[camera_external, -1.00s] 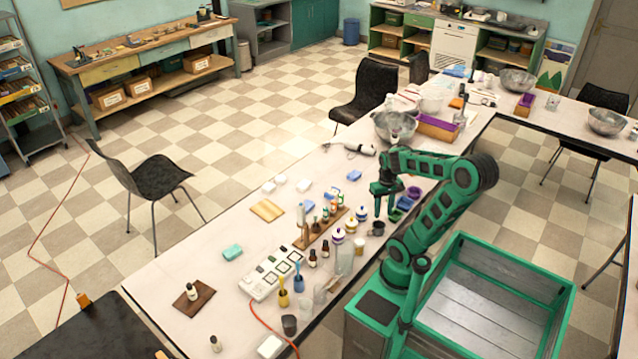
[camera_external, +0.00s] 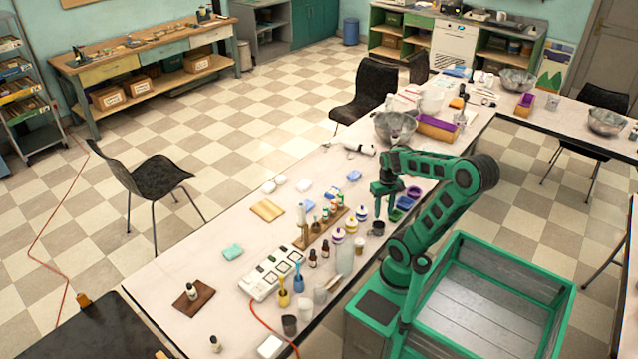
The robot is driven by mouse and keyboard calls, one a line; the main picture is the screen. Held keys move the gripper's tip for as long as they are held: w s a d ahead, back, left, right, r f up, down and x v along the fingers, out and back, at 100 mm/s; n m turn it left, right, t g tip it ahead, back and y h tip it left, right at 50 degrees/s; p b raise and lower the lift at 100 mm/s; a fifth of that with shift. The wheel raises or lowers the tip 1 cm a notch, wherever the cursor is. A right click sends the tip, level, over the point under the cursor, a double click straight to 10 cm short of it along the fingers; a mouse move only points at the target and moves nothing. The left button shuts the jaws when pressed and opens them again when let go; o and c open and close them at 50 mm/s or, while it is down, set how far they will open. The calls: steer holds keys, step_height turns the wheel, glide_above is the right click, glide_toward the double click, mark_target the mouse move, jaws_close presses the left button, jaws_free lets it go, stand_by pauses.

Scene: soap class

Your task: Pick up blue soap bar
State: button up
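Two small blue bars lie on the white table: one blue bar (camera_external: 354,175) to the left of my gripper, and another blue bar (camera_external: 332,193) nearer the row of bottles. A teal bar (camera_external: 232,252) lies farther to the lower left. Which of them is the blue soap bar I cannot tell for sure. My gripper (camera_external: 384,211) points down over the table, right of the bottle rack and apart from the bars. Its fingers are too small to show whether they are open or shut.
A wooden rack of small bottles (camera_external: 322,230) stands left of my gripper, with a dark cup (camera_external: 376,229) close below it. A metal bowl (camera_external: 394,126) and a white hand blender (camera_external: 358,147) are behind. White bars (camera_external: 280,180) lie left.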

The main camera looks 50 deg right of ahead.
stand_by(0.3)
steer(key=o, duration=0.7)
steer(key=m+y, duration=0.2)
steer(key=m, duration=0.9)
glide_above(307, 204)
steer(key=d, duration=0.1)
step_height(307, 204, down, 9)
steer(key=shift+a+f, duration=0.2)
steer(key=shift+f, duration=1.5)
steer(key=shift+a+f, duration=0.2)
steer(key=shift+f, duration=1.45)
steer(key=shift+a+f, duration=0.2)
steer(key=shift+f, duration=1.5)
